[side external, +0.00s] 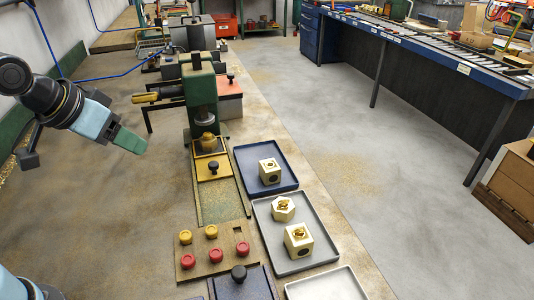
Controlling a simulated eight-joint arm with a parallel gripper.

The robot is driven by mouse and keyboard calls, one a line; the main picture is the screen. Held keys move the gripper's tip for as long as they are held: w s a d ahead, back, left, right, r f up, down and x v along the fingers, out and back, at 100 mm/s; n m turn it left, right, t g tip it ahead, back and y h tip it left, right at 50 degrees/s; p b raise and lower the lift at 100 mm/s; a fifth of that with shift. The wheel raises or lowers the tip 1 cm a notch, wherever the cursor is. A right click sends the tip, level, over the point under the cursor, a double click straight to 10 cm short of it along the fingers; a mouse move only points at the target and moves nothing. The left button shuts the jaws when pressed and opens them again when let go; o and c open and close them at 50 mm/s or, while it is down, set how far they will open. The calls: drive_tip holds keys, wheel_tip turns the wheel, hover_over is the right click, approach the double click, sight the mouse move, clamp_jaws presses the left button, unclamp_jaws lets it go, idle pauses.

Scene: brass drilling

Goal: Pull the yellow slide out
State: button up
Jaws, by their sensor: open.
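The yellow slide (224,171) is a flat plate with a black knob (213,167) on top. It sits in the green track (222,202) at the foot of the green drill press (200,92). A brass piece (207,142) is at the slide's far end, right below the drill head. My gripper (130,141) is at the left, with a light blue body and a green tip. It is open, empty, and apart from the slide, to its left and above the floor. Its far finger is hard to make out.
A brown board (216,246) with red and yellow buttons lies at the track's near end. To the right are a blue tray (283,182) and a grey tray (318,256) with brass-topped blocks. A yellow-brown handle (146,97) sticks out left of the press.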

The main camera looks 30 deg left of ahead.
wheel_tip(320, 180, up, 13)
drive_tip(key=n+g+y, duration=0.2)
drive_tip(key=n+g, duration=0.1)
drive_tip(key=n, duration=0.2)
hover_over(213, 164)
drive_tip(key=s+d, duration=0.2)
drive_tip(key=s, duration=0.3)
wheel_tip(213, 164, down, 19)
drive_tip(key=x, duration=1.2)
drive_tip(key=shift+d, duration=0.1)
drive_tip(key=shift+m, duration=0.3)
clamp_jaws()
